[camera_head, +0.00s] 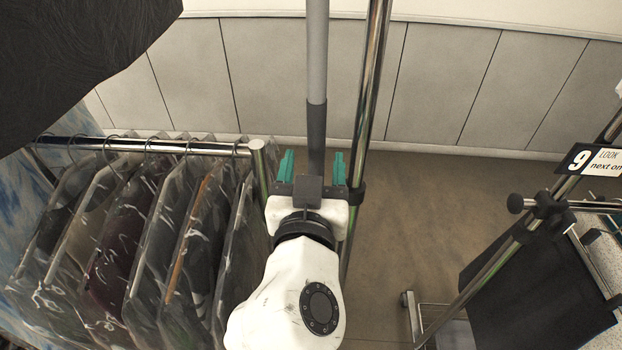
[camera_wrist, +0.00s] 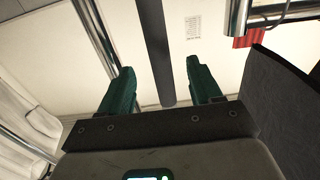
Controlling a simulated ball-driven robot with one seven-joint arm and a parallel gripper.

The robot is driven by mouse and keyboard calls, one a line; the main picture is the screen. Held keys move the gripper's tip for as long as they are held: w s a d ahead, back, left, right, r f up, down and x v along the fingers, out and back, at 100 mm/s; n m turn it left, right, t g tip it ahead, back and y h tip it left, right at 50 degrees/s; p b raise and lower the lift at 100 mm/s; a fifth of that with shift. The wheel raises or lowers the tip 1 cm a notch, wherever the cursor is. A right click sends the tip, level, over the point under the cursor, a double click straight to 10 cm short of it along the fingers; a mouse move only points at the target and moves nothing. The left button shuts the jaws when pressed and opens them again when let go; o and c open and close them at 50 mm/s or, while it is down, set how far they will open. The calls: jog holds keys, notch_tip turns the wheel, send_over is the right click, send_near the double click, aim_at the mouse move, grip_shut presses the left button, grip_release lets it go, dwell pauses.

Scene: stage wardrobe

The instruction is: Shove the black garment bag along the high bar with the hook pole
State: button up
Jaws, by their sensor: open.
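The black garment bag (camera_head: 80,60) hangs large and close at the top left of the head view; its upper part is out of frame. The hook pole (camera_head: 317,60) stands upright, grey with a darker grip sleeve (camera_head: 317,125); its hook is not in view. My gripper (camera_head: 313,168) is open, with one teal finger on each side of the sleeve. In the wrist view, the hook pole (camera_wrist: 156,50) runs between the parted fingertips of my gripper (camera_wrist: 162,80), with gaps on both sides. I cannot tell whether it touches the palm.
A chrome post (camera_head: 368,90) stands just right of the pole. A low rail (camera_head: 200,147) with several clear-covered garments (camera_head: 140,240) is at left. At right are another chrome stand (camera_head: 480,280), a black panel (camera_head: 540,290) and a sign (camera_head: 595,160). The floor (camera_head: 430,220) between is clear.

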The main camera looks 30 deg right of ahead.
aim_at(315, 127)
jog(key=shift+b+x, duration=0.45)
jog(key=shift+x, duration=2.35)
jog(key=shift+c, duration=0.3)
grip_shut()
jog(key=shift+r, duration=0.1)
jog(key=shift+r+p, duration=1.35)
jog(key=shift+r, duration=0.7)
jog(key=shift+s+a, duration=0.1)
